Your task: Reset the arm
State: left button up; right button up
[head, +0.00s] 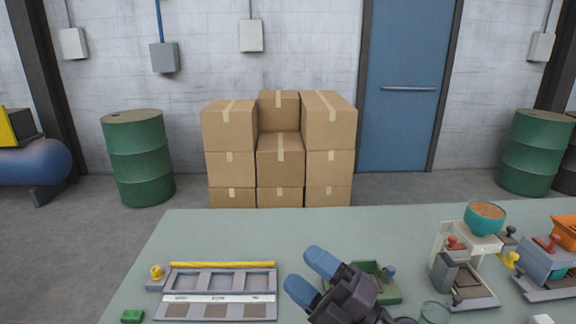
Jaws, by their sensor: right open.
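My right gripper (305,271) is over the front middle of the grey-green table (330,228). Its two blue-tipped fingers point up and left in the picture, with a gap between them and nothing held. A green device (386,287) with a blue-grey knob is partly hidden behind this gripper. My left gripper is not in view.
A grey slotted tray (219,307) with a yellow bar (222,265) lies left of the gripper. A green block (132,316) lies at front left. A filler with a teal bowl (485,218) and an orange-topped machine (548,262) stand right. The table's back middle is clear.

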jog(key=d+f+m+t+h, duration=0.2)
jog(key=d+f+m+h, duration=0.3)
jog(key=d+m+h, duration=0.5)
jog(key=d+f+m+t+h, duration=0.2)
jog(key=d+f+m+h, duration=0.4)
jog(key=d+m+h, duration=0.45)
jog(key=s+d+f+m+g, duration=0.25)
jog(key=s+f+g, duration=0.4)
jog(key=s, duration=0.35)
jog(key=s+d+f+m+g, duration=0.2)
jog(key=s+f+m+g, duration=0.2)
jog(key=s+f+g, duration=0.45)
jog(key=w+f+t+y, duration=0.1)
jog(key=w+f+t, duration=0.5)
jog(key=f+t, duration=0.3)
jog(key=shift+a+t, duration=0.2)
jog(key=shift+t, duration=0.4)
